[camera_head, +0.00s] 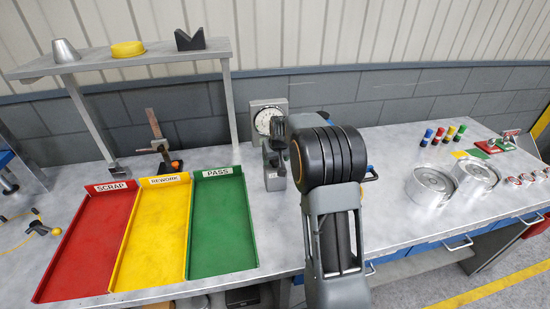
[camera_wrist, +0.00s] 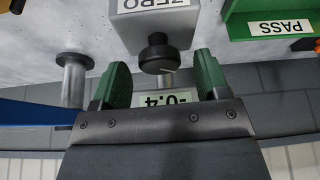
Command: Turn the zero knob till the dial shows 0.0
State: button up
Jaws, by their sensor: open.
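The black zero knob (camera_wrist: 158,52) sticks out of a grey box (camera_wrist: 138,28) labelled ZERO, upside down in the wrist view. My gripper (camera_wrist: 161,64) is open, with its green fingers on either side of the knob's end and a gap to each. A small display (camera_wrist: 165,102) shows between the fingers and reads -0.4, upside down and partly covered by the gripper. In the head view a round white dial (camera_head: 266,120) stands at the back of the bench; its reading is too small to tell.
Red SCRAP (camera_head: 78,250), yellow REWORK (camera_head: 150,240) and green PASS (camera_head: 222,225) trays lie left of my arm. A shelf (camera_head: 150,58) stands behind them. A metal post (camera_wrist: 75,78) is beside the fingers.

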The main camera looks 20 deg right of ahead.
jog(key=shift+w+f, duration=0.15)
jog(key=shift+f, duration=0.2)
jog(key=shift+c, duration=0.5)
jog(key=c, duration=0.8)
jog(key=shift+m, duration=0.3)
